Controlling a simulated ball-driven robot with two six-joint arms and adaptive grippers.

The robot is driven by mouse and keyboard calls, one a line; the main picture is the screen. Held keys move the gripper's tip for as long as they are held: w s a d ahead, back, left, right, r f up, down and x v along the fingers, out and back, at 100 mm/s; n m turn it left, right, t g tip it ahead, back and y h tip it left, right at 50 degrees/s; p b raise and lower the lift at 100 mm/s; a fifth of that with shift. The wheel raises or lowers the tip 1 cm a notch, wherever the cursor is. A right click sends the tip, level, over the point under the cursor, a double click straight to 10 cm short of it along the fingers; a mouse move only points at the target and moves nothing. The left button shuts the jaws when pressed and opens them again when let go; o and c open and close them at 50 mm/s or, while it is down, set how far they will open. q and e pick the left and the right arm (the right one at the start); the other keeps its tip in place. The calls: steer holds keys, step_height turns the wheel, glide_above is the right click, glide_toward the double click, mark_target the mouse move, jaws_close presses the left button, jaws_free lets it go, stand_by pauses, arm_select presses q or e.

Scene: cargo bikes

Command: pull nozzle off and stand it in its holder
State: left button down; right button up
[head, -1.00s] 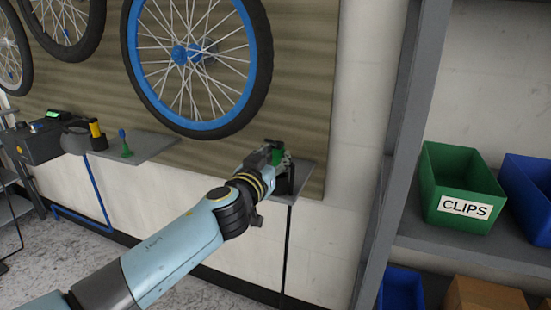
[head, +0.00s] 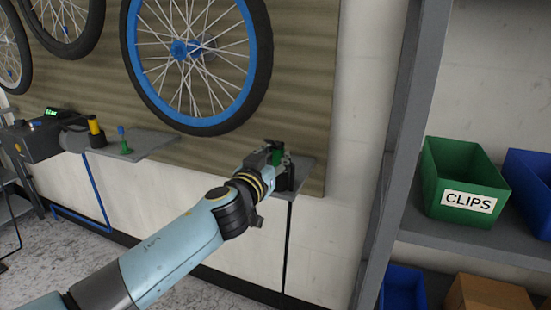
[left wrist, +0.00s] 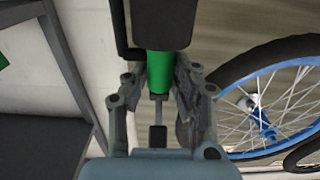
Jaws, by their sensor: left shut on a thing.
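The nozzle has a green body (head: 277,157) and a black upper part; it is at the small shelf on the right in the head view. My left gripper (head: 272,160) is shut on it. In the left wrist view the green body (left wrist: 160,68) sits between the two fingers, with the black part (left wrist: 162,22) beyond it. A black block (head: 287,178), perhaps the holder, stands on the shelf just beside the gripper. The gripper partly hides the nozzle's lower end, so I cannot tell whether it is in the holder. My right gripper is in no view.
A bike wheel (head: 197,122) hangs on the board above the shelves. On the left is a dark machine (head: 38,142) with a green display, beside a shelf (head: 152,146) bearing a green and blue piece (head: 123,143). A grey rack (head: 403,150) with bins stands right.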

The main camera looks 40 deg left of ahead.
arm_select(q)
steer(key=shift+f, duration=0.1)
steer(key=c, duration=1)
jaws_free()
steer(key=shift+o, duration=0.6)
steer(key=shift+s, duration=0.1)
steer(key=shift+b+v, duration=0.55)
steer(key=shift+v, duration=2)
steer(key=b+v, duration=0.1)
steer(key=v, duration=0.3)
steer(key=shift+s+d, duration=0.2)
steer(key=shift+s, duration=0.15)
